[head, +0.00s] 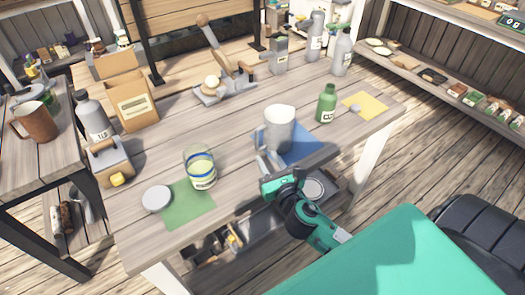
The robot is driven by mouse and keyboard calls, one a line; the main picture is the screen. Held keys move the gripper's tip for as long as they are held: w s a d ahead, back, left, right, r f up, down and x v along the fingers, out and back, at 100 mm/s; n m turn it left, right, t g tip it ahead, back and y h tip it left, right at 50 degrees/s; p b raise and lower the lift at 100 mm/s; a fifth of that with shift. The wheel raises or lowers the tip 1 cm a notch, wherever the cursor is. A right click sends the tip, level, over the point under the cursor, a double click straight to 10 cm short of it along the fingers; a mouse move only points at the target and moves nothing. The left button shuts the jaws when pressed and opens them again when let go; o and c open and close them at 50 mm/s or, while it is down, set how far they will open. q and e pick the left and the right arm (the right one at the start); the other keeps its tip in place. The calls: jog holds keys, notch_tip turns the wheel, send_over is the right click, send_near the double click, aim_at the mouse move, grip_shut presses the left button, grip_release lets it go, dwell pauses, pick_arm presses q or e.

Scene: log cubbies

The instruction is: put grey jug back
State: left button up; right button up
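A pale grey jug (280,130) stands upright on the wooden workbench, at or just above a blue sheet (303,147). My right gripper (268,163) reaches up from the front edge of the bench, its grey fingers at the jug's lower left side. They overlap the jug in the head view. I cannot tell whether they touch it, or whether they are open or shut. The teal wrist hides part of the bench edge. My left gripper is not in view.
A striped glass jar (201,169) stands by a green sheet (187,206) with a round lid (156,198). A green bottle (326,104) stands right of the jug, near a yellow sheet (369,104). A lower shelf holds several small things.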

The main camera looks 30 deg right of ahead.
jog(key=shift+s+a+f, duration=0.1)
jog(key=shift+s, duration=1.3)
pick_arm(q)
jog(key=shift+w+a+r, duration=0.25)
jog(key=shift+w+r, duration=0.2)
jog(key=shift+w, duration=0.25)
pick_arm(e)
jog(key=shift+a, duration=0.1)
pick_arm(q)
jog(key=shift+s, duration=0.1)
